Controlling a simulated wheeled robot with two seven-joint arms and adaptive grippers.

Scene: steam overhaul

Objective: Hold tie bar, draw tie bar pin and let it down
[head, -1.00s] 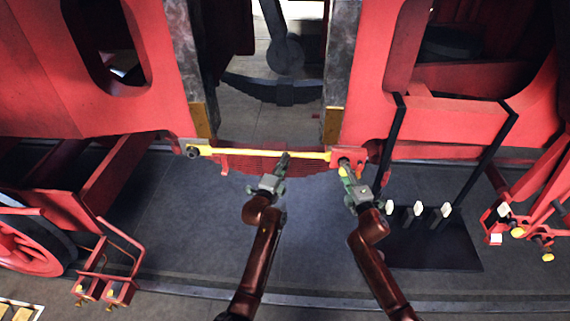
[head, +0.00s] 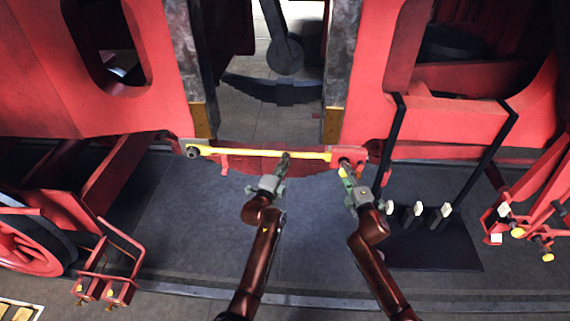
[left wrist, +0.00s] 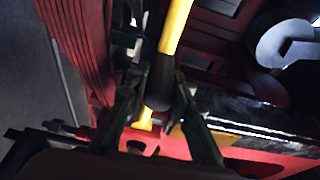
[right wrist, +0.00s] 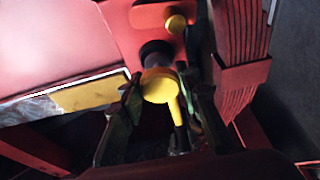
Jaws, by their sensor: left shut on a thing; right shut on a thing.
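The yellow tie bar (head: 250,153) spans the opening between the red frame ends, roughly level. My left gripper (head: 284,160) is shut on the bar right of its middle. My right gripper (head: 346,171) is at the bracket at the bar's right end. A dark cylindrical part shows between the head and the red bracket plate.
The red bracket (head: 351,154) carries the right end. A black rack (head: 430,240) with several white-topped pegs stands right of my right arm. The grey floor below the bar is clear.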

